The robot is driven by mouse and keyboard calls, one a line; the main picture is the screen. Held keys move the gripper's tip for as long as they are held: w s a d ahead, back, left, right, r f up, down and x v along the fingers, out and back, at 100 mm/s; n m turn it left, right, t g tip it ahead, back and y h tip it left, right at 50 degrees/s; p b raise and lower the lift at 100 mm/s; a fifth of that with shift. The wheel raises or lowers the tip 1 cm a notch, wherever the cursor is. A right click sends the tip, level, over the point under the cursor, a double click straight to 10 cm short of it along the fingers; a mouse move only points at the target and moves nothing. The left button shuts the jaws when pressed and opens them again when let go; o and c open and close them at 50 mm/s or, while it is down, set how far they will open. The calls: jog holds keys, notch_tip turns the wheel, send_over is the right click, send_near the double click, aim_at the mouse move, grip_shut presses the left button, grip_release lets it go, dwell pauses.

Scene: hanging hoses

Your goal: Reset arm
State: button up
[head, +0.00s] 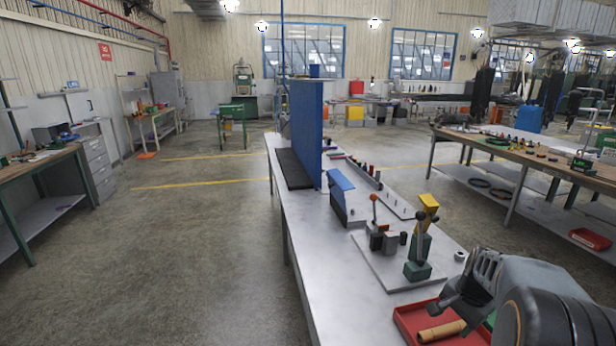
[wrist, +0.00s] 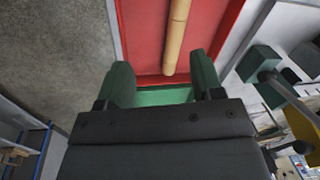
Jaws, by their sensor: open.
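My gripper (wrist: 162,68) shows in the wrist view with its two green fingers spread wide apart. Nothing is held between them. Past the fingertips lies a red tray (wrist: 140,30) with a tan cylinder (wrist: 176,35) in it. The cylinder shows between the fingers but apart from them. In the head view my grey arm (head: 540,295) reaches in at the bottom right, over the table. It hides part of the red tray (head: 403,318), where the tan cylinder (head: 442,331) lies.
The long grey table (head: 340,262) carries a fixture with a green-and-yellow clamp (head: 420,245), a red-knobbed lever (head: 375,210) and a blue upright panel (head: 306,130). A wooden workbench (head: 520,150) stands to the right. The floor (head: 190,250) left of the table is clear.

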jog(key=s+a+r+n+t, duration=0.1)
jog(key=s+a+r+n, duration=0.1)
jog(key=s+a+n, duration=0.4)
jog(key=s+a+r+n, duration=0.3)
jog(key=s+a+n, duration=0.3)
jog(key=a, duration=0.8)
jog(key=shift+n+t, duration=0.4)
